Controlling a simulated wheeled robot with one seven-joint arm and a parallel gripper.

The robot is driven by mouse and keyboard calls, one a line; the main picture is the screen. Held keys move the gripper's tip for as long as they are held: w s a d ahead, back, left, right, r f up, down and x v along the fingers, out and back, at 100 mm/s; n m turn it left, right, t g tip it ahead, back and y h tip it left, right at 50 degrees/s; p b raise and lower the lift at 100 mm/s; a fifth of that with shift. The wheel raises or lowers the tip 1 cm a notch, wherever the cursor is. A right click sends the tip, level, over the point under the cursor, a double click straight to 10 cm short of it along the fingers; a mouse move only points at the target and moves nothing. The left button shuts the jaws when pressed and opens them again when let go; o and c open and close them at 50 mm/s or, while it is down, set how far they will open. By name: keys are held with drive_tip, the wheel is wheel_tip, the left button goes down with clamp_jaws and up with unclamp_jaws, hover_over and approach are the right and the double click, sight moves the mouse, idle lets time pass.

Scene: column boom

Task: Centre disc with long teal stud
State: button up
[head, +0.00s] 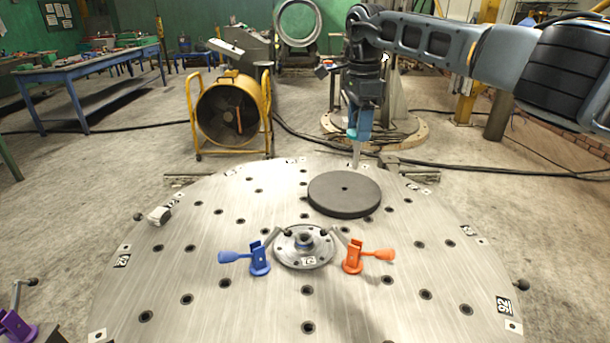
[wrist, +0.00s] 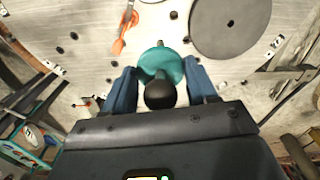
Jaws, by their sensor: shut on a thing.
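The dark grey disc (head: 345,193) lies flat on the round metal table (head: 200,290), with a small hole at its middle. It also shows in the wrist view (wrist: 230,25). My gripper (head: 359,128) is above the table's far edge, just behind the disc. In the wrist view, my gripper's blue fingers (wrist: 160,80) are shut on the teal stud (wrist: 158,62), which has a round teal collar and a black ball end. In the head view, the stud's pale shank (head: 356,155) points down from the fingers. Its tip appears apart from the disc's hole.
A round flanged hub (head: 303,247) sits in front of the disc, between a blue-handled clamp (head: 258,257) and an orange-handled clamp (head: 355,257). A small block (head: 159,215) lies at the table's left. The table has several holes and much bare surface.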

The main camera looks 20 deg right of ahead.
drive_tip(key=a+f+b, duration=0.2)
drive_tip(key=a+f, duration=0.4)
drive_tip(key=f, duration=0.3)
drive_tip(key=w+a+f+b, duration=0.1)
drive_tip(key=a+f+b, duration=0.1)
drive_tip(key=a+f, duration=0.4)
drive_tip(key=shift+w+a+f+n+b, duration=0.2)
drive_tip(key=shift+w+f+n+b, duration=0.15)
drive_tip(key=shift+f, duration=1.2)
wheel_tip(320, 180, down, 8)
drive_tip(key=b, duration=0.5)
drive_tip(key=shift+b, duration=0.4)
idle(3.7)
